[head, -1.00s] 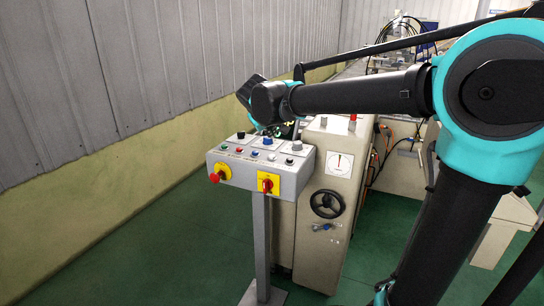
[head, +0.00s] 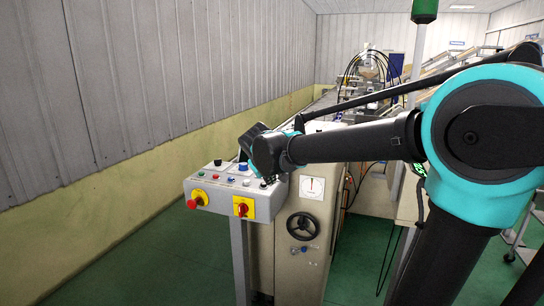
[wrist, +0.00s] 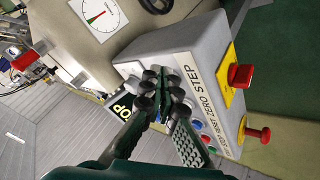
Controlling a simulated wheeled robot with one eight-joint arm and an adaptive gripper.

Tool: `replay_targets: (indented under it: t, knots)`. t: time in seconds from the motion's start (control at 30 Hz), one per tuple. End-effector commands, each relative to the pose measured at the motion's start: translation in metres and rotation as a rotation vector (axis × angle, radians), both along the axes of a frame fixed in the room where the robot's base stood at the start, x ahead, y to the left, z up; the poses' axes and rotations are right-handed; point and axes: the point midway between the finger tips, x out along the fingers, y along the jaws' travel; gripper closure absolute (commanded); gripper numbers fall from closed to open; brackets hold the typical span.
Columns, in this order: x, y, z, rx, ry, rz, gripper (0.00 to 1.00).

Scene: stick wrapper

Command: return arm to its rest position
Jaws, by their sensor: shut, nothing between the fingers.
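My gripper (wrist: 166,100) shows in the wrist view with its dark fingertips together and nothing held between them. It is in front of the grey control box (wrist: 195,50), over its sloped face with buttons and the lettering "STEP". I cannot tell whether the fingertips touch it. In the head view my black and teal arm (head: 350,141) reaches in from the right, with its wrist end (head: 263,153) at the back right of the control box (head: 215,202). The fingers are hidden in that view.
The control box stands on a grey post (head: 240,255). A beige machine with a black handwheel (head: 303,227) and a dial (head: 312,188) stands right beside it. A ribbed grey wall (head: 150,90) runs along the left. Green floor (head: 140,265) is clear at front left.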

Motion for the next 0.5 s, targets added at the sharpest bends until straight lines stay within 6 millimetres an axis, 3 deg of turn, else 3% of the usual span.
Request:
replay_targets:
  t: [0.27,0.37,0.5]
  knots:
    - [-0.045,-0.083,-0.065,0.082,0.094,-0.13,1.0]
    - [-0.081,-0.123,-0.103,0.141,0.145,-0.203,1.0]
    - [-0.144,-0.168,-0.158,0.242,0.214,-0.307,1.0]
